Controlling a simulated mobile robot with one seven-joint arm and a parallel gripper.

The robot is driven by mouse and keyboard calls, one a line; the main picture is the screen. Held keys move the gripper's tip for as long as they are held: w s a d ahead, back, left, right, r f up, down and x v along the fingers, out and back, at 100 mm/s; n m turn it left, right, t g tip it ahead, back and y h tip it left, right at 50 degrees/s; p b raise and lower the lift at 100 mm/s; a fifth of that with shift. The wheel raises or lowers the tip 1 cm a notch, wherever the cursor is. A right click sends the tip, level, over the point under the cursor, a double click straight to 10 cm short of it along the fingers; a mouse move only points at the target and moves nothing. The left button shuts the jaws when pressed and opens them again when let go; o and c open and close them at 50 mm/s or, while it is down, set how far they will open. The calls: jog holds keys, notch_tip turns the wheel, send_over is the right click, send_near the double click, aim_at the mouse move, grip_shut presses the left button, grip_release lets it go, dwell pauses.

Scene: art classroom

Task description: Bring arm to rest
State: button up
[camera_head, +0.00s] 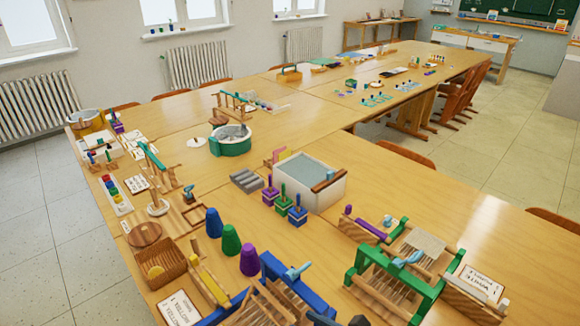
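My gripper and arm do not show clearly anywhere in the head view. A small dark piece at the bottom edge, beside the blue wooden frame (275,265), is too cut off to identify. No object can be seen in a gripper.
Long wooden tables (440,200) carry many items. Near me stand a green frame (425,290), blue, green and purple cones (231,240), a wicker basket (160,264) and a white bin (325,190). A green round tub (231,140) stands farther back. Bare tabletop lies at right.

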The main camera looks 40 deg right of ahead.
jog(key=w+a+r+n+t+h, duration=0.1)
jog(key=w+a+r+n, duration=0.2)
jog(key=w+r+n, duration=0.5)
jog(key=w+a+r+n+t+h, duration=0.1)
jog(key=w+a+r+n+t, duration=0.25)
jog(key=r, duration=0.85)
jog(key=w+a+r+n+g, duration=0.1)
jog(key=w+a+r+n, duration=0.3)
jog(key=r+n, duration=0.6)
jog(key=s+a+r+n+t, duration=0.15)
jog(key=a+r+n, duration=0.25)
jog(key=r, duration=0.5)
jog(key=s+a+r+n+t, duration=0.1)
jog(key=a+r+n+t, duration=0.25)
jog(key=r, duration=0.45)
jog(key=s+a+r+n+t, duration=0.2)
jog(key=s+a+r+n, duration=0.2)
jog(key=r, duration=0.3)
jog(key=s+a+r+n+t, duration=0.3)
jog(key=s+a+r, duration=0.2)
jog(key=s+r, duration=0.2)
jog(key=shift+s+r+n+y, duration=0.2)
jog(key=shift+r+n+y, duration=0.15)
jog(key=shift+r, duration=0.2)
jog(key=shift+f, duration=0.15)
